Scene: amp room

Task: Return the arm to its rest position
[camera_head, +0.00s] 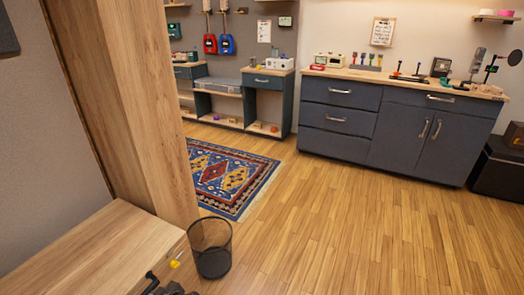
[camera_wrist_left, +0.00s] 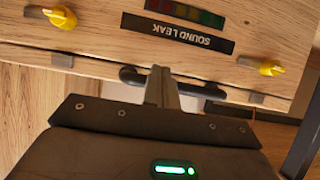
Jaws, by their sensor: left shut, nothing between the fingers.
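My left gripper (camera_wrist_left: 161,80) is shut and empty in the left wrist view. Its fingers overlap a black bar handle (camera_wrist_left: 132,77) on a wooden panel; I cannot tell whether they touch it. Dark parts of my left arm (camera_head: 172,288) show at the bottom edge of the head view, beside the wooden box (camera_head: 90,245). My right gripper is in neither view.
The panel has yellow knobs (camera_wrist_left: 60,17), an upside-down "SOUND LEAK" label (camera_wrist_left: 177,33) and a coloured strip (camera_wrist_left: 185,12). A wire bin (camera_head: 211,250) stands close to the box. A rug (camera_head: 225,178) and a dark cabinet (camera_head: 340,120) lie beyond.

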